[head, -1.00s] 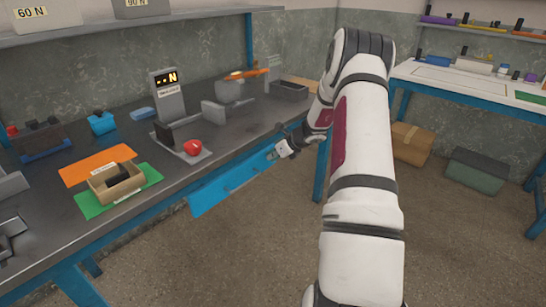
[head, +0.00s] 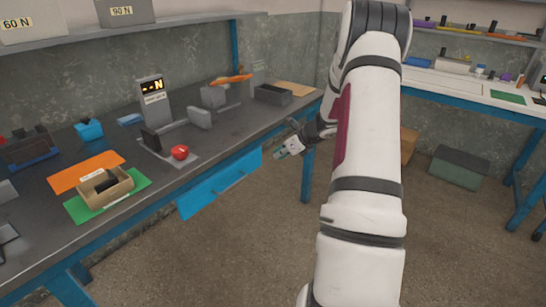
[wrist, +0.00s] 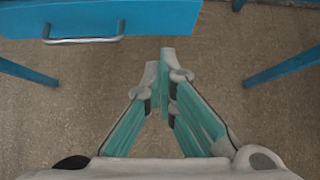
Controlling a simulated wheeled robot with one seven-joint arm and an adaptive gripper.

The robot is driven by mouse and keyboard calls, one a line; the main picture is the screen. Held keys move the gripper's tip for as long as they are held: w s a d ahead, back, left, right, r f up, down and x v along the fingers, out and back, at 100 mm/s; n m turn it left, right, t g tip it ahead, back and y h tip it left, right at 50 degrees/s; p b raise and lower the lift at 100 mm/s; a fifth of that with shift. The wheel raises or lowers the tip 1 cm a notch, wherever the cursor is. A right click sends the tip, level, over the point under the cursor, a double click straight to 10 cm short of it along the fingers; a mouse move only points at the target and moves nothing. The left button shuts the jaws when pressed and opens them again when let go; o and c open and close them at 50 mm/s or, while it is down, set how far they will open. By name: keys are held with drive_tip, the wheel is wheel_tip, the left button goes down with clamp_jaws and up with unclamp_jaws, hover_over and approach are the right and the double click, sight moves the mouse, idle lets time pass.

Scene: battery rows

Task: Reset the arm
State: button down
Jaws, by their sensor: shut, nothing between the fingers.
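My gripper (head: 280,153) hangs in front of the grey workbench (head: 235,126), just right of the blue drawer front (head: 219,183) under its edge. In the wrist view my gripper (wrist: 165,60) points out over the bare floor. Its teal-padded fingers are together with nothing between them. The drawer front (wrist: 150,18) with its metal handle (wrist: 84,40) shows at the upper left there, apart from the fingers. My white arm crosses the right half of the head view and hides part of the room behind it.
On the bench are a cardboard tray (head: 107,198) on a green mat (head: 75,208), an orange mat (head: 86,172), a red knob (head: 180,152), a display post (head: 155,103) and a grey bin (head: 272,95). A dark green box (head: 458,167) stands on the floor. The floor before the bench is clear.

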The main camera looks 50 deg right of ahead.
drive_tip(key=shift+s+r, duration=0.35)
drive_tip(key=w+a+r+n+g+y, duration=0.1)
drive_tip(key=a+r+n, duration=0.45)
drive_tip(key=a, duration=0.35)
drive_tip(key=w+a+r+n+g+y, duration=0.1)
drive_tip(key=a+r+n+y, duration=0.1)
drive_tip(key=a+r+n, duration=0.5)
drive_tip(key=s+a+r+n+g, duration=0.1)
drive_tip(key=s+a+r+n, duration=0.25)
drive_tip(key=a, duration=0.55)
drive_tip(key=s+a+r+n+g, duration=0.2)
drive_tip(key=s+a+r+n, duration=0.15)
drive_tip(key=a, duration=0.55)
drive_tip(key=s+a+r+n+g, duration=0.1)
drive_tip(key=s+a+n, duration=0.3)
drive_tip(key=s, duration=0.3)
drive_tip(key=s+a+r+n+g, duration=0.1)
drive_tip(key=s+a+n, duration=0.35)
drive_tip(key=s, duration=0.25)
drive_tip(key=s+f+n+h, duration=0.1)
drive_tip(key=s+n+h, duration=0.45)
drive_tip(key=s, duration=0.95)
wheel_tip(320, 180, up, 17)
drive_tip(key=n+t+y+p, duration=0.1)
drive_tip(key=t+p, duration=0.1)
drive_tip(key=p, duration=1.3)
drive_tip(key=shift+w+d+f+y, duration=0.15)
drive_tip(key=shift+w+y, duration=0.1)
drive_tip(key=shift+y, duration=0.1)
drive_tip(key=shift+n, duration=0.25)
